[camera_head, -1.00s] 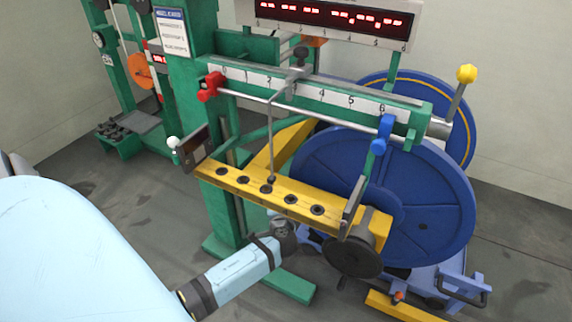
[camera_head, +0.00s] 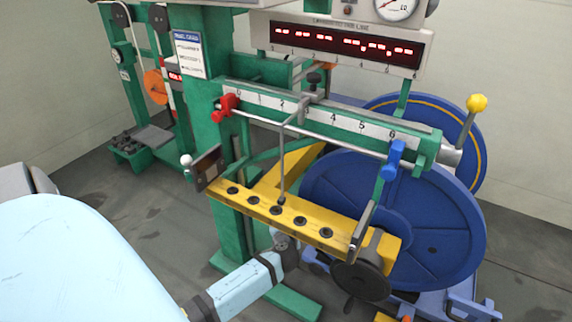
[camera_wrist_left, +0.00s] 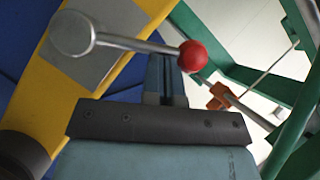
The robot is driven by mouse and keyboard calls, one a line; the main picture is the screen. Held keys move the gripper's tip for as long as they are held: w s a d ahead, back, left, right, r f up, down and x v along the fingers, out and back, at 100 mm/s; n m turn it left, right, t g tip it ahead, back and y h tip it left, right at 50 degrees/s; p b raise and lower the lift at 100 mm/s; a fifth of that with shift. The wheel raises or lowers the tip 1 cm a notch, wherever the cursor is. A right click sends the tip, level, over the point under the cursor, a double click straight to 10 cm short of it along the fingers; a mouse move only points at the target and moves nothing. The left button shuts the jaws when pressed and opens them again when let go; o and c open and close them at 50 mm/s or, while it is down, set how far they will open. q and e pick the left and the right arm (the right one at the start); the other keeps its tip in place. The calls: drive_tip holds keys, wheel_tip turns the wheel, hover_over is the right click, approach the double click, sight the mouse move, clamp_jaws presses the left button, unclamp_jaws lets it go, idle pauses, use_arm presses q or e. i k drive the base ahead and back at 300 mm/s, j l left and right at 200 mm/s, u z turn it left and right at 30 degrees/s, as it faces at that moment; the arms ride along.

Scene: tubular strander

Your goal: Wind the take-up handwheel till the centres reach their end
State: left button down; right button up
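A dark round handwheel (camera_head: 362,281) with a short handle below it sits at the near right end of the yellow beam (camera_head: 318,231). A large blue reel (camera_head: 440,225) stands behind it. My left gripper (camera_head: 286,243) is at the beam's lower edge, left of the handwheel and apart from it; its fingertips are hidden or too small to read. In the left wrist view, a metal lever with a red ball (camera_wrist_left: 192,56) crosses in front of my left gripper (camera_wrist_left: 165,80). Whether the fingers touch the lever cannot be told. My right gripper is out of view.
A green scale bar (camera_head: 330,112) with a red clamp (camera_head: 226,107) and blue clamp (camera_head: 396,158) runs above the beam. A yellow-knobbed lever (camera_head: 476,103) rises at the right. A red-digit display (camera_head: 345,43) is above. Floor at the left is open.

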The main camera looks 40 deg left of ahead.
sight(362, 281)
drive_tip(key=k+l, duration=0.3)
drive_tip(key=l, duration=0.15)
drive_tip(key=k+l, duration=0.35)
drive_tip(key=l, duration=0.15)
